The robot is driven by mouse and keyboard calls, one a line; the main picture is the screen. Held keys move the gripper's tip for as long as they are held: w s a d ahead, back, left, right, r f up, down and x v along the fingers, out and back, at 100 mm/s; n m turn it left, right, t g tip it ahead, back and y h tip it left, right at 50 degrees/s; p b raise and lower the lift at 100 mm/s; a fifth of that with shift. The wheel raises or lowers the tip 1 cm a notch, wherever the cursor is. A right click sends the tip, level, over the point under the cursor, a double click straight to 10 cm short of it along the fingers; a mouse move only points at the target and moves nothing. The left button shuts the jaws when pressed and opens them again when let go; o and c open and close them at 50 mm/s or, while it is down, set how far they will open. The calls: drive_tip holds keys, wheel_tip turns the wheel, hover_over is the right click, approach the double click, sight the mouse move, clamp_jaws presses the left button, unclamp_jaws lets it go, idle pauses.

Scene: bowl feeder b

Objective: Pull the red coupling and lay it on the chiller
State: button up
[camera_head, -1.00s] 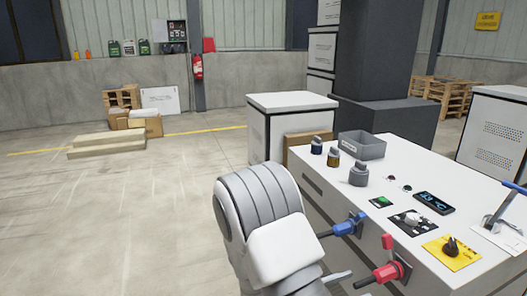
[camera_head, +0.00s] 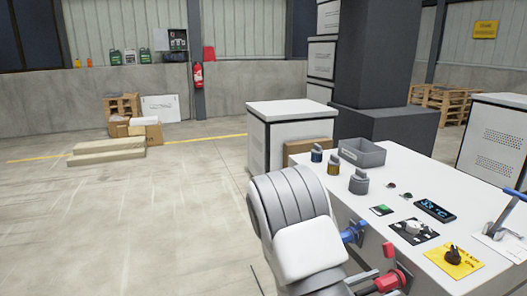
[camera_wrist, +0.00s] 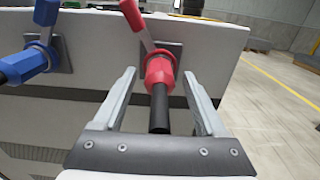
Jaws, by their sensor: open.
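The red coupling (camera_head: 391,281) sits on a plate on the side of the white chiller (camera_head: 479,222), low at the right in the head view. In the wrist view the red coupling (camera_wrist: 159,68) has a black hose end pointing toward me and a red lever above it. My gripper (camera_wrist: 160,92) is open, with one finger on each side of the coupling and hose. I see gaps between the fingers and the coupling. A blue coupling (camera_wrist: 22,65) is on the same side, to the left in the wrist view. In the head view my arm partly hides both couplings.
The chiller top carries a grey bin (camera_head: 362,152), several small fittings, a display (camera_head: 435,210), a black knob on a yellow plate (camera_head: 453,256) and a blue-handled lever (camera_head: 505,218). Bare white surface lies between them. A white cabinet (camera_head: 292,136) stands behind.

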drive_tip(key=shift+w+d, duration=0.2)
drive_tip(key=shift+d, duration=0.35)
drive_tip(key=shift+s+d+r, duration=0.1)
drive_tip(key=shift+s+d, duration=0.05)
drive_tip(key=shift+d, duration=0.05)
idle(0.9)
clamp_jaws()
idle(0.4)
drive_tip(key=shift+s+a+p, duration=0.1)
drive_tip(key=shift+a+p, duration=0.15)
drive_tip(key=shift+p, duration=0.05)
drive_tip(key=shift+p+v, duration=0.35)
drive_tip(key=shift+v, duration=2.5)
